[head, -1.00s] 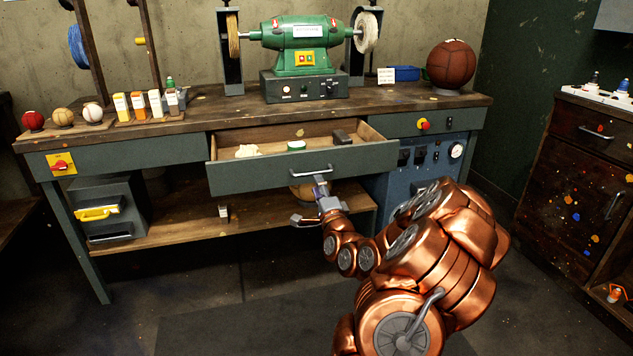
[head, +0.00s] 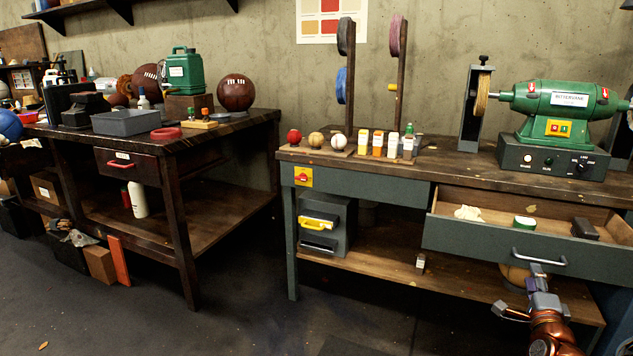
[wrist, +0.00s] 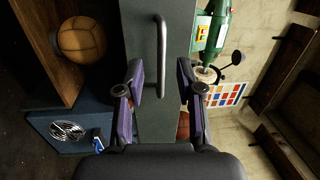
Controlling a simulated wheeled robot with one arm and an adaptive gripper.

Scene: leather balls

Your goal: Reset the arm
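My gripper (head: 520,292) is at the lower right of the head view, in front of and below the metal handle (head: 540,258) of the pulled-out grey-green drawer (head: 510,246). In the wrist view my gripper (wrist: 160,90) is open, with its two purple-sided fingers well apart and nothing between them. The handle (wrist: 161,55) lies ahead of the fingers, not gripped. My copper arm comes up from the bottom right of the head view, mostly cut off by the frame.
The open drawer juts out from the workbench (head: 460,168) and holds a few small items. A tan ball (wrist: 82,40) sits on the lower shelf close to my gripper. A dark table (head: 230,130) with balls stands left. Floor between (head: 240,290) looks clear.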

